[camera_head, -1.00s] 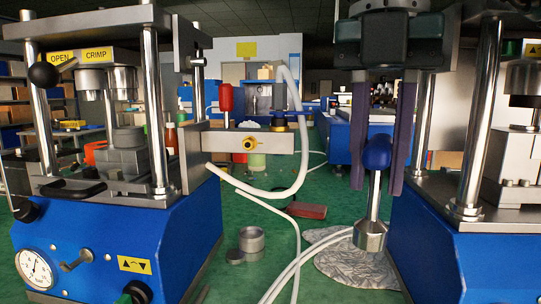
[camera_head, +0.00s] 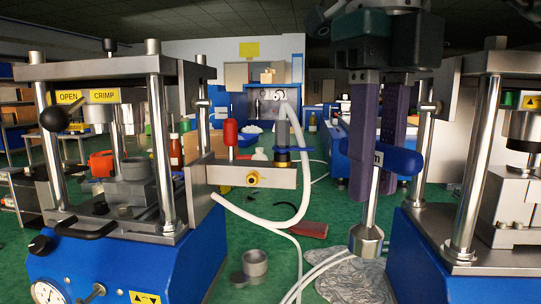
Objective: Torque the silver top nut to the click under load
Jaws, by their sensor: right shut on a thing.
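My right gripper (camera_head: 382,185) hangs from the top right of centre. Its two purple fingers are shut on the blue handle of a tool (camera_head: 408,161). The tool's steel shaft points down to a wide silver socket (camera_head: 367,240), which hangs free in front of the right press (camera_head: 429,250). Silver nuts cap the columns of the left press, one at the front right column (camera_head: 152,47) and one at the left (camera_head: 36,57). I cannot tell which is the task's nut. My left gripper is out of view.
The left press (camera_head: 140,262) carries a side bracket (camera_head: 272,177) with a yellow fitting, reaching toward the middle. A white hose (camera_head: 265,221) loops beside it. A metal ring (camera_head: 255,263), a red object (camera_head: 308,230) and a grey crumpled sheet (camera_head: 352,284) lie on the green floor.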

